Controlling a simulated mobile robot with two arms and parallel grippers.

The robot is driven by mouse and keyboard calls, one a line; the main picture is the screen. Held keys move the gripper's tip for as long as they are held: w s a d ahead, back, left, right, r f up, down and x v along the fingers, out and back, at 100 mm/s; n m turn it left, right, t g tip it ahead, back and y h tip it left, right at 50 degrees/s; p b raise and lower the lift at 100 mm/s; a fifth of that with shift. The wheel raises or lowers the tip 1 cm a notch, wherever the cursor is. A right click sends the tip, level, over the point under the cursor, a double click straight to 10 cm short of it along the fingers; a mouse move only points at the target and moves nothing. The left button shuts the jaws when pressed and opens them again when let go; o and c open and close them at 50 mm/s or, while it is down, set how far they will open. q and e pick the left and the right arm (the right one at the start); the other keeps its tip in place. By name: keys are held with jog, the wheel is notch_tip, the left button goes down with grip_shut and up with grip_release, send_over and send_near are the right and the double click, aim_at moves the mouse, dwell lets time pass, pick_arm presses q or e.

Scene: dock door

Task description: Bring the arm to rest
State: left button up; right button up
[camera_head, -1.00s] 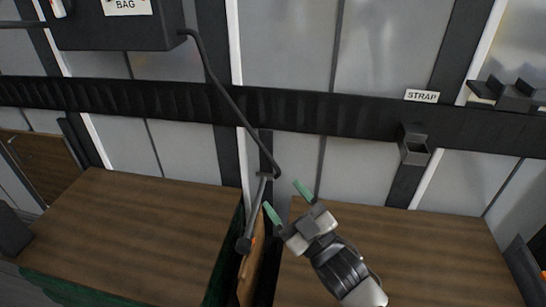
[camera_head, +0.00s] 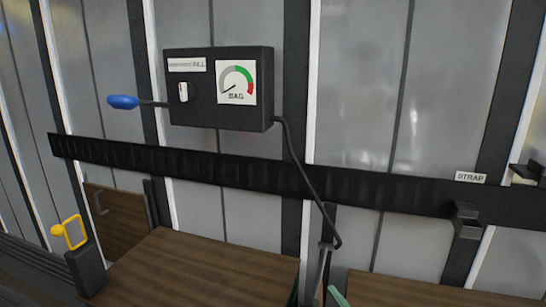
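One green fingertip of my gripper (camera_head: 338,297) shows at the bottom edge of the head view, right of the hose's lower end. It comes from the arm seen at the lower right earlier, likely my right arm. The rest of that gripper and arm is out of the picture, so whether it is open or shut is hidden. My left gripper is not in view.
A black box (camera_head: 262,112) with a gauge (camera_head: 237,82) and a blue-tipped lever (camera_head: 123,102) hangs on the wall. A black hose (camera_head: 300,170) runs down from it. Wooden surfaces (camera_head: 195,268) lie below. A yellow handle (camera_head: 72,233) stands at left, a bracket (camera_head: 466,220) at right.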

jog(key=s+d+f+m+g+h, duration=0.2)
jog(key=d+f+m+g+h, duration=0.15)
jog(key=f, duration=0.25)
jog(key=s+d+f+m+g+h, duration=0.2)
jog(key=s+d+f+m+h, duration=0.1)
jog(key=f+h, duration=0.25)
jog(key=s+d+f+m+g+h, duration=0.25)
jog(key=s+f+g, duration=0.2)
jog(key=s, duration=0.35)
jog(key=s+d+f+m+g+h, duration=0.1)
jog(key=s+d+f+g, duration=0.35)
jog(key=s, duration=0.45)
notch_tip(320, 180, down, 22)
jog(key=s+a+g+p, duration=0.1)
jog(key=g+p, duration=0.2)
pick_arm(q)
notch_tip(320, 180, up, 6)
jog(key=p, duration=0.3)
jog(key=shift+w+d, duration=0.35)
pick_arm(e)
jog(key=s+d+f, duration=0.3)
jog(key=s+f, duration=1)
jog(key=s, duration=0.3)
jog(key=shift+f+n+g, duration=0.3)
jog(key=shift+f+g, duration=0.05)
